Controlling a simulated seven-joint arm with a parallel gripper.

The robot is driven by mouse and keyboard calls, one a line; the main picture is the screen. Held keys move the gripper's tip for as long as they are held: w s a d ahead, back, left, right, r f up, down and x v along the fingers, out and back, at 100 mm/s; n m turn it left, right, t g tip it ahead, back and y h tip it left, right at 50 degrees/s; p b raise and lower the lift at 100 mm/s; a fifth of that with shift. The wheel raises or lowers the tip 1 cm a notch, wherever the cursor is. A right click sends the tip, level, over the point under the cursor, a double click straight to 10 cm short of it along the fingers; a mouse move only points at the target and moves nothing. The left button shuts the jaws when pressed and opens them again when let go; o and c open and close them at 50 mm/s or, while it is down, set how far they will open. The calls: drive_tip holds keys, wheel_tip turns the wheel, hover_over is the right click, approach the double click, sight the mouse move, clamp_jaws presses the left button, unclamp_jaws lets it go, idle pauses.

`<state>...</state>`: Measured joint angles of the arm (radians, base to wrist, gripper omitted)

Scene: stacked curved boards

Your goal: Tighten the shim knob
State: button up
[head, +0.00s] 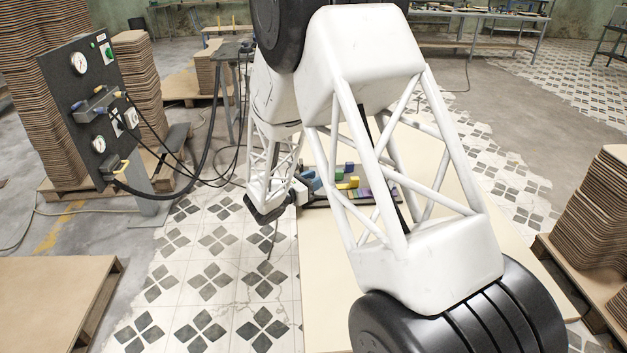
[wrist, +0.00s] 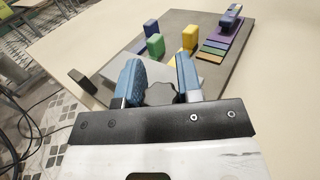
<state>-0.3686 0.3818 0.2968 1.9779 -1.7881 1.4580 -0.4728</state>
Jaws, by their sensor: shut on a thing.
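The shim knob (wrist: 160,93) is a dark, lobed knob in the wrist view, on a light grey plate (wrist: 113,69) at the near end of a grey board (wrist: 205,80). My gripper (wrist: 158,72) has blue fingers, one on each side of the knob, and is shut on it. Part of the knob is hidden behind the gripper body. In the head view my gripper (head: 309,180) is at the left end of the board, and the knob cannot be made out there.
On the board stand a blue block (wrist: 151,29), a green block (wrist: 156,45) and yellow blocks (wrist: 190,38). Coloured strips (wrist: 213,49) lead to a purple piece (wrist: 229,30). The pale table (head: 325,290) is clear in front. A gauge panel (head: 88,100) with hoses stands left.

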drive_tip(key=shift+g, duration=0.3)
drive_tip(key=m+g+h, duration=0.1)
drive_tip(key=m+g, duration=0.1)
drive_tip(key=g, duration=0.1)
drive_tip(key=m+g+h, duration=0.1)
drive_tip(key=m+g, duration=0.1)
drive_tip(key=g, duration=0.1)
drive_tip(key=m+g+h, duration=0.1)
drive_tip(key=m+g, duration=0.1)
drive_tip(key=shift+s+d+g, duration=0.1)
drive_tip(key=shift+s+g, duration=0.3)
drive_tip(key=m+g, duration=0.2)
drive_tip(key=m+g+y, duration=0.1)
drive_tip(key=m+g, duration=0.1)
drive_tip(key=g, duration=0.1)
drive_tip(key=m+g, duration=0.1)
drive_tip(key=g, duration=0.2)
drive_tip(key=shift+s+m, duration=0.4)
drive_tip(key=shift+g, duration=0.3)
drive_tip(key=o, duration=0.9)
drive_tip(key=shift+o, duration=0.2)
drive_tip(key=shift+r, duration=0.1)
drive_tip(key=shift+r, duration=1.4)
drive_tip(key=shift+r, duration=0.2)
